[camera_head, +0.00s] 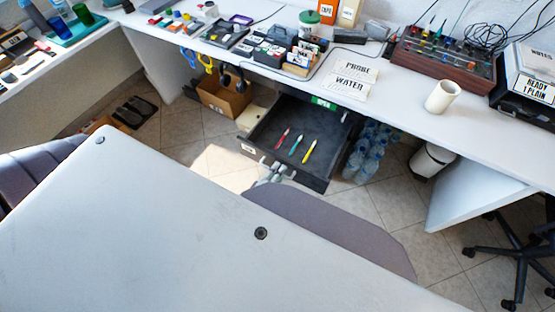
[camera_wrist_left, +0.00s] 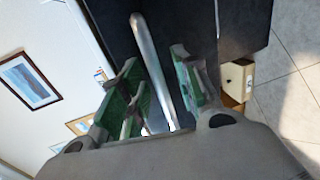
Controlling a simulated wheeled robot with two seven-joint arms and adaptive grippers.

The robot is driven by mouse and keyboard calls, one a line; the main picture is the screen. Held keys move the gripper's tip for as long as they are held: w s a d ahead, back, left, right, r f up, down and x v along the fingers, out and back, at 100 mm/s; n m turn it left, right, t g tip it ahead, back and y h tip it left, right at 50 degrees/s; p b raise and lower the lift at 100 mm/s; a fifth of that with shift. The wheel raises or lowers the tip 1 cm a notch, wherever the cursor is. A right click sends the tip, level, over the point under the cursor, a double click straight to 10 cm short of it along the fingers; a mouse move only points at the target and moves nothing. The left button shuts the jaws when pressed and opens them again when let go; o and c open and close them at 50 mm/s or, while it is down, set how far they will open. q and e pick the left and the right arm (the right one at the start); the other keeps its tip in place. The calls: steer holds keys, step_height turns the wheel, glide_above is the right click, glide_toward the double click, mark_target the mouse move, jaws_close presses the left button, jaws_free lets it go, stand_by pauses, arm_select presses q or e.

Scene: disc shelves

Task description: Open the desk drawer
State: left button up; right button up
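The desk drawer (camera_head: 262,134) is pulled out from under the white desk, showing its dark inside with a red, a teal and a yellow pen lying in it. My left gripper (camera_head: 271,171) is at the drawer's front, partly hidden behind my own grey body. In the left wrist view, the metal bar handle (camera_wrist_left: 150,60) runs between the two green-padded fingers of my left gripper (camera_wrist_left: 156,90). Gaps show between the bar and both fingers, so the gripper looks open around it. My right gripper is not in view.
Water bottles (camera_head: 365,150) stand on the floor right of the drawer. A cardboard box (camera_head: 222,95) is to its left. The desk top (camera_head: 405,95) holds a mug (camera_head: 442,96), signs and trays. An office chair (camera_head: 515,255) stands at the right.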

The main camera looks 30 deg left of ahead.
arm_select(q)
steer(key=shift+s, duration=0.15)
steer(key=v, duration=0.7)
stand_by(0.3)
steer(key=shift+s, duration=0.1)
stand_by(0.5)
